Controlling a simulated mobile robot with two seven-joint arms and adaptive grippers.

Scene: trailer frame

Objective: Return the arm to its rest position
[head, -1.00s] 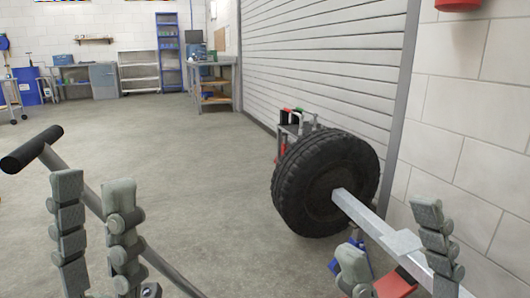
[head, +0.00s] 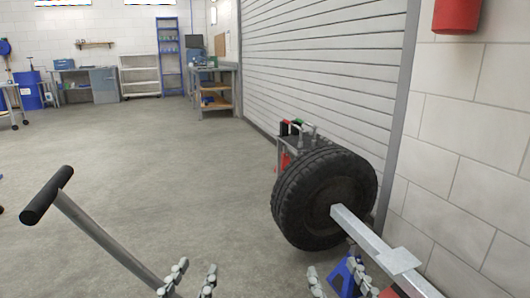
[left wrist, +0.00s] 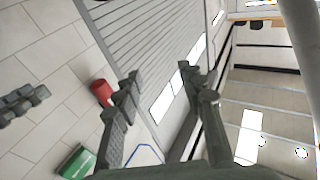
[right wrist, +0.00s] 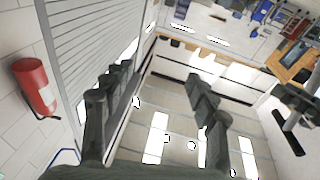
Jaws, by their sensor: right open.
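My left gripper (head: 190,280) is low in the head view, its fingertips pointing up. In the left wrist view its fingers (left wrist: 158,92) stand apart with nothing between them. My right gripper (head: 338,284) is at the bottom of the head view, right of the left one. In the right wrist view its fingers (right wrist: 160,92) are wide apart and empty. A finger at the left edge of the left wrist view belongs to my other gripper. The arms behind both grippers are mostly out of the head view.
A black tyre (head: 325,195) stands on the grey trailer bar (head: 365,233), right of centre. A blue stand (head: 346,272) is beneath, close to my right gripper. A black T-handle (head: 47,195) rises at left. A red extinguisher (head: 457,14) hangs at upper right. The middle floor is clear.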

